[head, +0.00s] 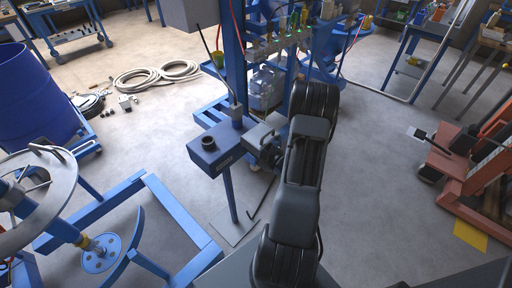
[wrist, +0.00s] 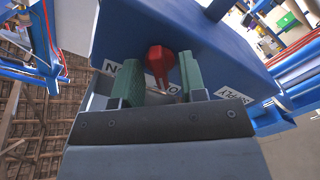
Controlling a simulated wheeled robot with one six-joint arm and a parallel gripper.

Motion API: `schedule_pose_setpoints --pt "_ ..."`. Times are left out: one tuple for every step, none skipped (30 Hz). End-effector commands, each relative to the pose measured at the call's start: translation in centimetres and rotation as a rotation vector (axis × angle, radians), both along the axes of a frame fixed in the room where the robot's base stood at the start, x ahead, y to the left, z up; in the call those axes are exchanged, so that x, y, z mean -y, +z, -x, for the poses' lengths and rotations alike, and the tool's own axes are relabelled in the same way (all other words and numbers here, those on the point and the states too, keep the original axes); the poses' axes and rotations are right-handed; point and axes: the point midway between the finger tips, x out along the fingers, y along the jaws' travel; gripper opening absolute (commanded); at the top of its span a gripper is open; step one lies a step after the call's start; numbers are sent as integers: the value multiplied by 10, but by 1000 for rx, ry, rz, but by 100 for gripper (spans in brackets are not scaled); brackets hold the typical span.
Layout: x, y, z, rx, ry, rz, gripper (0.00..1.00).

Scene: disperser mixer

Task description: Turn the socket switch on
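The socket switch is a red knob (wrist: 159,58) on the face of a blue box (wrist: 225,45), with white labels beside it. In the head view the blue box (head: 203,163) stands on a post, left of my arm; the red knob is hidden there. My gripper (wrist: 161,75) has two green fingers standing apart, one on each side of the knob. Narrow gaps seem to show between the knob and both fingers. In the head view my gripper (head: 262,142) is right beside the box, its fingertips not clearly visible.
A black round fitting (head: 208,144) sits on top of the box. A blue frame (head: 180,225) and a handwheel (head: 40,200) stand at left. A rack with bottles (head: 265,88) is behind the box. An orange machine (head: 480,175) is at right, with clear floor (head: 385,150) between.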

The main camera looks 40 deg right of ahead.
Motion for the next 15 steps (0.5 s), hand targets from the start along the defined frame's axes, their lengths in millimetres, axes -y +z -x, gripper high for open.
schedule_pose_setpoints --pt "0 0 -2 0 0 -1 38" --pt "-1 0 -2 0 0 -1 38" --pt "-1 0 -3 -1 -1 -1 38" --pt "-1 0 -3 -1 -1 -1 38" --pt "-1 0 -3 -1 -1 -1 38" --pt "-1 0 -3 -1 -1 -1 38" --pt "-1 0 -3 -1 -1 -1 38" --pt "-1 0 -3 -1 -1 -1 38" --pt "-1 0 -3 0 0 -1 38" --pt "-1 0 -3 0 0 -1 38" --pt "-1 0 -3 0 0 -1 36" --pt "-1 0 -3 0 0 -1 33" --pt "-1 0 -3 0 0 -1 30" --pt "-1 0 -3 0 0 -1 27" --pt "-1 0 -3 0 0 -1 23"
